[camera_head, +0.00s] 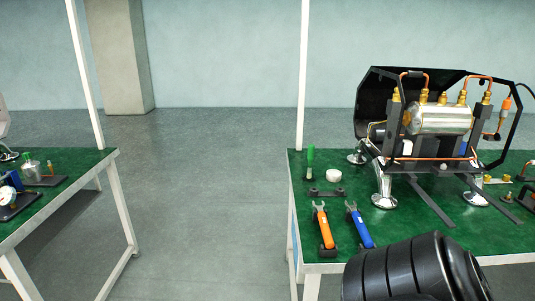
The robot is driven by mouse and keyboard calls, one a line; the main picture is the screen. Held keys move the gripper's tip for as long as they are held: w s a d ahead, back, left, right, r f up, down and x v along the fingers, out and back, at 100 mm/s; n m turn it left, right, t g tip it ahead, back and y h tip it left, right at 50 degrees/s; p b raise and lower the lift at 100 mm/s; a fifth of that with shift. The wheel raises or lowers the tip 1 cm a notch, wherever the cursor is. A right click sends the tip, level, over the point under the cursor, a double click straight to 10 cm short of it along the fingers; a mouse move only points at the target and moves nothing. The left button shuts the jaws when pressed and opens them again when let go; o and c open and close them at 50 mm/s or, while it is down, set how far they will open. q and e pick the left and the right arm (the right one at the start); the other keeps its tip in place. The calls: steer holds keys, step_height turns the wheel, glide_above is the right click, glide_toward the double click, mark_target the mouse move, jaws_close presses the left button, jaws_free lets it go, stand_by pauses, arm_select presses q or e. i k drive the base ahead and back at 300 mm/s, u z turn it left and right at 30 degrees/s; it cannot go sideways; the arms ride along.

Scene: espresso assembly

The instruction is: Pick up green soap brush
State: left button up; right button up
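The green soap brush (310,155) stands upright near the left edge of the right green-topped table (450,240). Neither of my grippers shows in this view. A black ribbed part of my own arm shows at the bottom right, in front of the table's front edge, well apart from the brush.
Close right of the brush is a white round piece (333,175), with a dark holder (327,192) in front. An orange wrench (324,228) and a blue wrench (360,226) lie nearer. The espresso machine (440,120) stands behind right. Open floor separates the left table (75,165).

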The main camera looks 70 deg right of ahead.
mark_target(311, 147)
steer(key=z, duration=0.6)
steer(key=i, duration=1.15)
steer(key=z, duration=1.15)
